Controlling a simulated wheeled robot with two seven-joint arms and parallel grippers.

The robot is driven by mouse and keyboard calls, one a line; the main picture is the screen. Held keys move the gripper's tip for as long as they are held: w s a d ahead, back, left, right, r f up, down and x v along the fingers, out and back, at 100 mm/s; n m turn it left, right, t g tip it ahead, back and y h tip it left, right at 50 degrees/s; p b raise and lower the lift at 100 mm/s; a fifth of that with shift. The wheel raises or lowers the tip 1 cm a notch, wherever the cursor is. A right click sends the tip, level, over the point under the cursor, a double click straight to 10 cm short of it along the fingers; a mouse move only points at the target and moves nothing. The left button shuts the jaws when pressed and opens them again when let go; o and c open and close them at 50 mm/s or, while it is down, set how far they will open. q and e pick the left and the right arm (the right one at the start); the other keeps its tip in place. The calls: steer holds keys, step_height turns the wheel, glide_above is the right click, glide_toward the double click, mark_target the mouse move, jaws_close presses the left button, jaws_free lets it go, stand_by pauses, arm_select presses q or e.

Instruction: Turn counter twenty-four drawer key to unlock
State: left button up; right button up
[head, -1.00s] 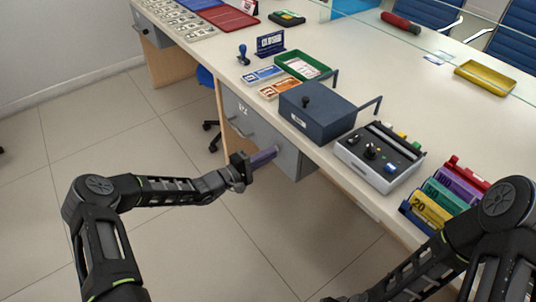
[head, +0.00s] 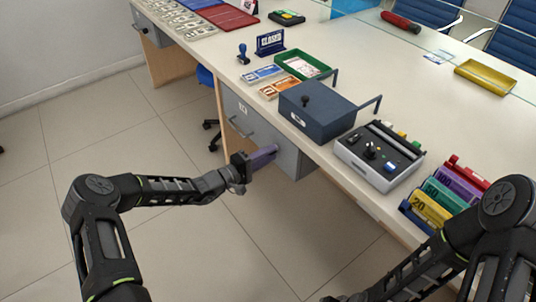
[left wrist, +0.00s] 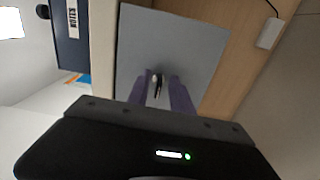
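The grey drawer front (head: 262,128) sits under the counter with a small white label (head: 243,108) and a bar handle (head: 240,128). My left gripper (head: 265,156) is at the drawer front's right part, its purple fingers pointing at it. In the left wrist view, a small key (left wrist: 156,83) shows against the grey drawer front (left wrist: 172,45). It lies between the two fingertips (left wrist: 160,84), with a gap visible between them, so the gripper looks open around it. The lock is hidden in the head view. Only the edge of my right gripper (head: 335,299) shows at the bottom.
Above the drawer on the counter (head: 385,75) stand a dark blue box (head: 315,108) and a grey device (head: 378,158). Coloured note bundles (head: 430,207) are at the right. A green tray (head: 303,66) lies behind the box. The floor before the drawer is clear.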

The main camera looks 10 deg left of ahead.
arm_select(q)
steer(key=v, duration=0.7)
steer(key=shift+s+a, duration=0.25)
steer(key=shift+s, duration=0.05)
stand_by(0.5)
